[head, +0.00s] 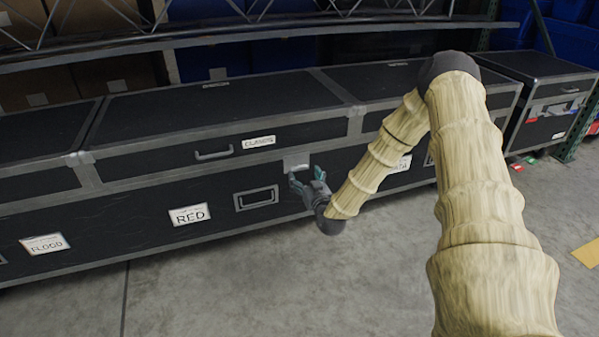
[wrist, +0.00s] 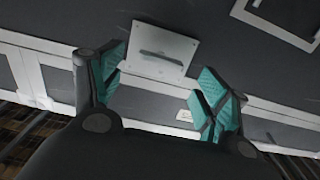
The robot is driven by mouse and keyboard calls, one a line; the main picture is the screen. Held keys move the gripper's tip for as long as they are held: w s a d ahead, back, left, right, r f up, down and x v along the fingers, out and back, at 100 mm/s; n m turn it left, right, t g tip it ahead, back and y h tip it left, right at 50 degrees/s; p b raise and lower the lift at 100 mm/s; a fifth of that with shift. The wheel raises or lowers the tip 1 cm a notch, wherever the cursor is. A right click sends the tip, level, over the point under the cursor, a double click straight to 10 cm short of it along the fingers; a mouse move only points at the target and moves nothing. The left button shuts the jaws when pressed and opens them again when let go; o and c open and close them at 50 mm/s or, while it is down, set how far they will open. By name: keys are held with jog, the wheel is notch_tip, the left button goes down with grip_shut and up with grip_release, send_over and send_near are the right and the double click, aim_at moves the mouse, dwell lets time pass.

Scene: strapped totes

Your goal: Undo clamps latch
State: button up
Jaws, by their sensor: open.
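The clamps case is a long black case with grey metal edging; its lid (head: 220,105) is down and its white CLAMPS label (head: 258,142) is on the lid's front. A light metal latch plate (head: 296,162) sits at the lid seam, right of the label. In the wrist view the latch plate (wrist: 155,62) is pale, with a dark slot across it. My gripper (head: 306,177) is open and empty just in front of and below the latch. In the wrist view its teal-padded fingers (wrist: 162,60) stand either side of the plate, apparently without touching it.
A recessed handle (head: 256,198) and a RED label (head: 190,215) are on the front left of my gripper. A lid handle (head: 214,154) sticks out above. Another black case (head: 535,85) stands at right. A metal truss (head: 250,30) runs behind. The floor (head: 260,290) in front is clear.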

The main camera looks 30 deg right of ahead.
aim_at(300, 169)
jog(key=shift+b+x, duration=0.9)
jog(key=shift+x, duration=1.95)
jog(key=c, duration=1)
